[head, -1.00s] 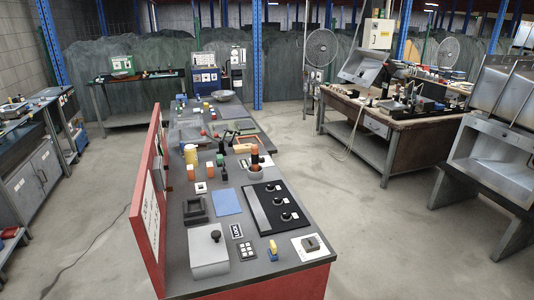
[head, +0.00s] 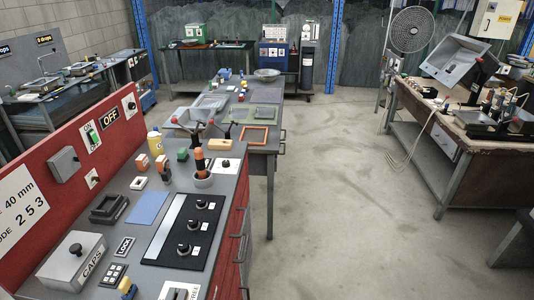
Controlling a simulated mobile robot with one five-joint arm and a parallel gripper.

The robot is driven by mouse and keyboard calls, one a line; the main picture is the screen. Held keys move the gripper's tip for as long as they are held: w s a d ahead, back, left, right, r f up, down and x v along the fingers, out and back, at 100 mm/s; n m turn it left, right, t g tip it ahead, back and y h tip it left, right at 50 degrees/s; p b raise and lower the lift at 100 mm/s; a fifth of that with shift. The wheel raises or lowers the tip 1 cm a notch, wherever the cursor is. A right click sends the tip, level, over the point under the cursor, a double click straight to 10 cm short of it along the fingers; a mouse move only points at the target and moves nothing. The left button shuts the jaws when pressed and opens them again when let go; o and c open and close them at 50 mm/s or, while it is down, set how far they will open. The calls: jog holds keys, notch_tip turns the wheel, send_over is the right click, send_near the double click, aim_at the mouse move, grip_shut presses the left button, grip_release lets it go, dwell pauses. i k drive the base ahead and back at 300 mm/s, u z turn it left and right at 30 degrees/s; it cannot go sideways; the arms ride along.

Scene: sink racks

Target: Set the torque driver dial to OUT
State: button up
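A black panel (head: 160,247) with three dark knobs lies on the near bench: a far knob (head: 202,205), a middle knob (head: 194,225) and a near knob (head: 183,249). Small white labels sit beside the knobs, too small to read. An orange and dark driver-like tool (head: 199,160) stands upright in a grey cup (head: 203,181) behind the panel. I cannot tell which dial is the torque driver dial, nor its setting. No OUT mark is readable. My gripper is not in view.
A red board (head: 60,125) borders the bench on the left. The floor (head: 325,190) right of the bench is clear.

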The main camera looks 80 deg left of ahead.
aim_at(225, 164)
jog(key=i, duration=1.15)
jog(key=u, duration=0.4)
jog(key=k, duration=0.15)
jog(key=u, duration=2.7)
jog(key=i, duration=0.8)
jog(key=u, duration=0.1)
